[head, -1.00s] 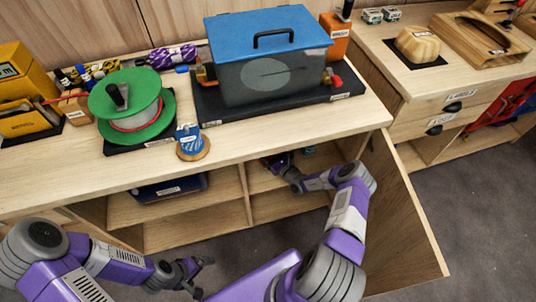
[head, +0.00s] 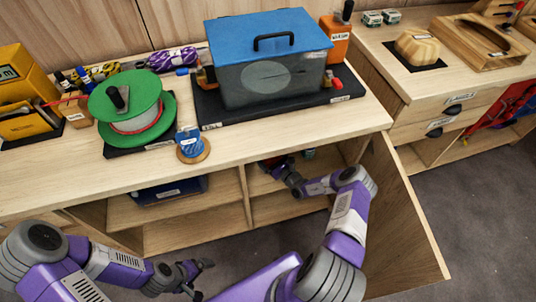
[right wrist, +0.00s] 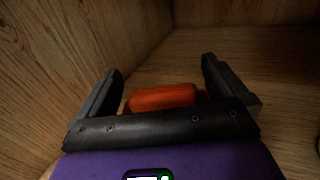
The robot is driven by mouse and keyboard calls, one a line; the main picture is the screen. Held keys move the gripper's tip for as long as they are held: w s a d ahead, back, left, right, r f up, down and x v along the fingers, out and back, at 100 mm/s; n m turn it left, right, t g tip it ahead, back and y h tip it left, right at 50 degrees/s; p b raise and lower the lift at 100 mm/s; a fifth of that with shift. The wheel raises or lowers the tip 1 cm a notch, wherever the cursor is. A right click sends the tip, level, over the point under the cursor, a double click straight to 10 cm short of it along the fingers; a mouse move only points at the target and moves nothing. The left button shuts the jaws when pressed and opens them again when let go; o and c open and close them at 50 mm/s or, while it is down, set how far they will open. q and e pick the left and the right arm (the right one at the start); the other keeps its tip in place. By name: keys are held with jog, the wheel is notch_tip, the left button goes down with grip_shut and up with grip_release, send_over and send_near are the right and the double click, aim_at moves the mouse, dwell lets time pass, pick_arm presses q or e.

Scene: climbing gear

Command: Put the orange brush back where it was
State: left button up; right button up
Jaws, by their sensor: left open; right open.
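An orange rounded thing (right wrist: 162,98), which looks like the orange brush, lies on the wooden shelf floor in the right wrist view. It sits between the spread fingers of my right gripper (right wrist: 160,85), with a gap to each finger; its near side is hidden by the gripper's body. In the head view my right gripper (head: 270,163) reaches into the open cupboard under the counter, partly shaded by the counter edge. My left gripper (head: 203,278) is open and empty, low in front of the cupboard.
The cupboard shelf (head: 290,205) has a divider and an open door (head: 402,215) on the right. A wooden wall stands close left of the right gripper.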

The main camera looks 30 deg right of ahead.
jog(key=s+p, duration=0.1)
jog(key=s, duration=0.2)
jog(key=s+d+p, duration=0.1)
jog(key=s, duration=0.7)
jog(key=shift+d+p, duration=0.4)
jog(key=s+a+r+n+g+y+p, duration=0.1)
jog(key=a+r+n+g+y+p, duration=0.15)
jog(key=a+n+g+y, duration=0.6)
jog(key=s+a+r+n+g+h, duration=0.3)
jog(key=s+a+n+g, duration=0.1)
jog(key=s+a+n, duration=0.5)
jog(key=s+a+r+n+g+h+p, duration=0.1)
jog(key=s+a+r+n+g+h, duration=0.2)
jog(key=s+a+n, duration=0.6)
jog(key=n+g+h, duration=0.1)
jog(key=n, duration=0.4)
jog(key=shift+g, duration=0.35)
